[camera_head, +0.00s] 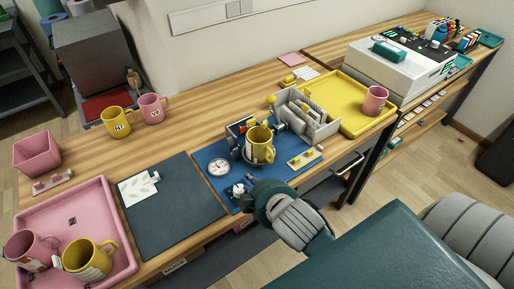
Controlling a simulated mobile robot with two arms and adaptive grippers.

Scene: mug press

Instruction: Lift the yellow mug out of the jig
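A yellow mug (260,145) stands upright in the jig (235,129) on the blue mat (208,152). My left gripper is not in view.
A grey divided rack (315,121) stands right of the jig, beside a yellow tray (349,93) with a pink mug (375,100). A dark mat (170,215) lies left. A pink tray (112,222) at the front left holds a pink and a yellow mug.

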